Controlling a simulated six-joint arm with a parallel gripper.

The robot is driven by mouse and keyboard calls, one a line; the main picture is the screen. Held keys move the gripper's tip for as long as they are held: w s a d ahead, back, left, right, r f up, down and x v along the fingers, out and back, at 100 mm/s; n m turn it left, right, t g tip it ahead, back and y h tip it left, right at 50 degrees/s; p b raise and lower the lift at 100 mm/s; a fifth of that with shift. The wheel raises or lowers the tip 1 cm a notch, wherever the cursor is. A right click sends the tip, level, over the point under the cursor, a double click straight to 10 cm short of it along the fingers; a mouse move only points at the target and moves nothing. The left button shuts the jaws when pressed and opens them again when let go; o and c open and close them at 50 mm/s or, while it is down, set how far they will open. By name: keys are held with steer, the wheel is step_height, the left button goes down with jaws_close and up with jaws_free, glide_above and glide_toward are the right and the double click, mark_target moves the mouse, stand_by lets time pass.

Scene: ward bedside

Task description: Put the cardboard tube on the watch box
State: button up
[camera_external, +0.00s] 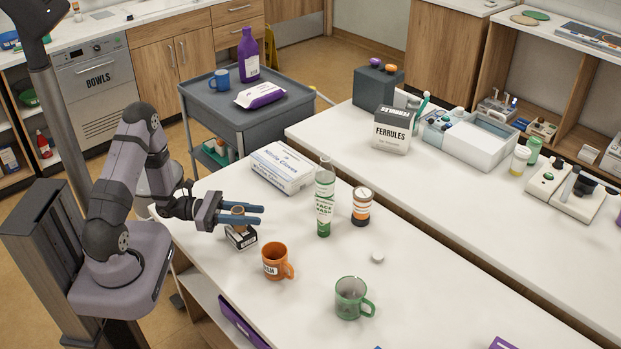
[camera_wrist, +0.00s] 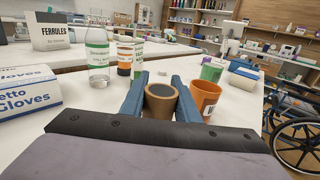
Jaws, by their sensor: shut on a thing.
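The brown cardboard tube (camera_wrist: 160,105) stands upright between the two blue fingers of my gripper (camera_external: 260,214), its round open end facing up in the wrist view. The tube (camera_external: 237,210) also shows in the external view, partly covered by the fingers. My gripper is shut on it. A small dark box with a white label, the watch box (camera_external: 241,238), sits on the table directly below the tube. I cannot tell whether the tube's bottom touches the box. In the wrist view the box is hidden.
An orange mug (camera_external: 275,262) stands close by in front, with a green mug (camera_external: 350,298) farther right. A glove box (camera_external: 282,166), a clear-and-green bottle (camera_external: 325,205) and an orange-white jar (camera_external: 361,207) stand behind. A white round lid (camera_external: 377,257) lies on otherwise clear table.

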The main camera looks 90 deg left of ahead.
steer(key=shift+f, duration=0.2)
steer(key=o, duration=1)
steer(key=shift+r, duration=0.2)
steer(key=s+b, duration=0.1)
steer(key=s, duration=0.7)
steer(key=s+a+b, duration=0.1)
steer(key=s, duration=0.3)
steer(key=shift+b, duration=0.3)
